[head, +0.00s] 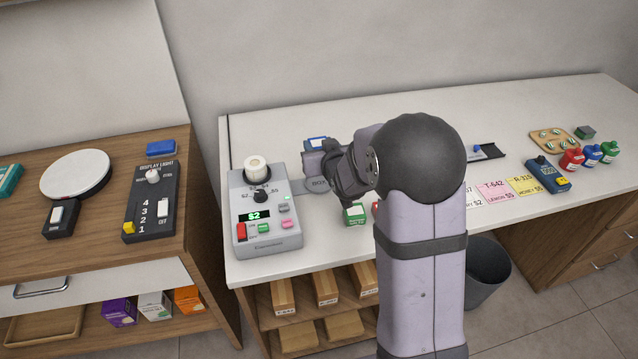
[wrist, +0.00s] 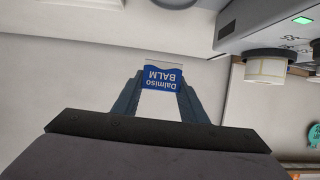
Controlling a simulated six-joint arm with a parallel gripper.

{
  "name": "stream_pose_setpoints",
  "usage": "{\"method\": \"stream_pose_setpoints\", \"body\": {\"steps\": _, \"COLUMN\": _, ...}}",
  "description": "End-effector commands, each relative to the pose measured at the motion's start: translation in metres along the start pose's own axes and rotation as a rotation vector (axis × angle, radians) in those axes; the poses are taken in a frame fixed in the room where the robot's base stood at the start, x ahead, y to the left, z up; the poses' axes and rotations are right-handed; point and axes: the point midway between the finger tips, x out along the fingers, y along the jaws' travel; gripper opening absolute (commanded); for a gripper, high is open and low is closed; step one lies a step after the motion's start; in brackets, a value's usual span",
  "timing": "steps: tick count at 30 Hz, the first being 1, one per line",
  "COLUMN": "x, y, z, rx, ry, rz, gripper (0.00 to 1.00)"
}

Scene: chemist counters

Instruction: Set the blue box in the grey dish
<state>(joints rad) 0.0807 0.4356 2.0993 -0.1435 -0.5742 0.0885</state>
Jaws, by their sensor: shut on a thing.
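My gripper (head: 325,160) is shut on a blue and white box (wrist: 163,77) lettered "Dalmiso BALM", held between the two fingertips in the wrist view. In the head view the blue box (head: 316,142) shows just past the fingers, to the right of the grey label machine. The box appears to be above the counter, apart from the dish.
The grey machine (head: 267,232) with a label roll (head: 255,167) stands close left of the gripper. A green-and-white box (head: 355,213) is in front, partly behind my arm. Another blue item (head: 160,148) lies on the wooden counter at left. Price cards and bottles are at right.

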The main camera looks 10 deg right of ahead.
Motion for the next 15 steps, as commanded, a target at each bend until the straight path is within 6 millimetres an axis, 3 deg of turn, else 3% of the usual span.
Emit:
{"method": "stream_pose_setpoints", "body": {"steps": 7, "x": 0.003, "y": 0.000, "z": 0.008, "rx": 0.001, "ry": -0.001, "rz": 0.003, "gripper": 0.16}}
{"method": "stream_pose_setpoints", "body": {"steps": 15, "x": 0.017, "y": 0.000, "z": 0.042, "rx": 0.001, "ry": -0.004, "rz": 0.003, "gripper": 0.16}}
